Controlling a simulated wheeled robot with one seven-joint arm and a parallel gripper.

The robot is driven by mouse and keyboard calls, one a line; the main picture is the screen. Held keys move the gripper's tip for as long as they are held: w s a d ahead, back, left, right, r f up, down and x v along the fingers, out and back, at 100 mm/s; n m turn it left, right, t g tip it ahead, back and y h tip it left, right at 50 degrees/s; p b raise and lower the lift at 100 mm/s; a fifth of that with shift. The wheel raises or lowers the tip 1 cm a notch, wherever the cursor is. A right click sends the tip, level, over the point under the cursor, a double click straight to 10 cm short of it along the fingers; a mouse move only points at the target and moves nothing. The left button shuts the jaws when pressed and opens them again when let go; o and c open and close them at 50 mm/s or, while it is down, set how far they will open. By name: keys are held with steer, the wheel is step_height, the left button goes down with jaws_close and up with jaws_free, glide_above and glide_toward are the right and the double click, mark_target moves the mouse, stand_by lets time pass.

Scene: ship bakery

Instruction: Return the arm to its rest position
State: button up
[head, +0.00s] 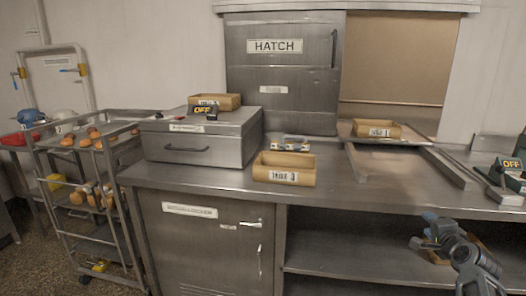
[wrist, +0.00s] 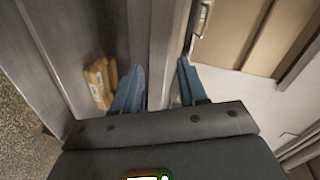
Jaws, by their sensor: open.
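My gripper (head: 428,230) is at the lower right of the head view, in front of the steel counter's open lower bay. In the wrist view its two blue fingers stand apart with nothing between them (wrist: 160,84). The end of my arm comes up from the bottom right corner. A wooden box (wrist: 100,82) lies beyond the left finger in the wrist view. In the head view my arm partly hides a wooden item behind it on the lower shelf.
The steel counter (head: 350,195) spans the front. Wooden boxes stand on it, one numbered 3 (head: 284,178), one numbered 1 (head: 376,136) by the hatch (head: 282,100), another on the steel chest (head: 203,150). A rack trolley (head: 85,220) with bread is left. Switch box (head: 508,166) is right.

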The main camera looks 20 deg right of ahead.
steer(key=s+a+f+n+y, duration=0.1)
steer(key=s+a+f+n, duration=0.25)
steer(key=s+a, duration=0.45)
steer(key=s+a+f+n+t+y, duration=0.1)
steer(key=s+a+f+n, duration=0.3)
steer(key=a, duration=0.6)
steer(key=s+a+f+n, duration=0.3)
steer(key=s+a+n, duration=0.1)
steer(key=s+a, duration=0.45)
steer(key=s+a+r+n+y, duration=0.3)
steer(key=s+a+r+n, duration=0.2)
steer(key=s+a+r, duration=0.2)
steer(key=s+a+r+n+t+y, duration=0.1)
steer(key=s+a+r+n+y, duration=0.2)
steer(key=s+a+r+n, duration=0.2)
steer(key=s+a+r, duration=0.3)
steer(key=s+a, duration=0.4)
steer(key=s, duration=0.2)
steer(key=shift+s+d, duration=0.1)
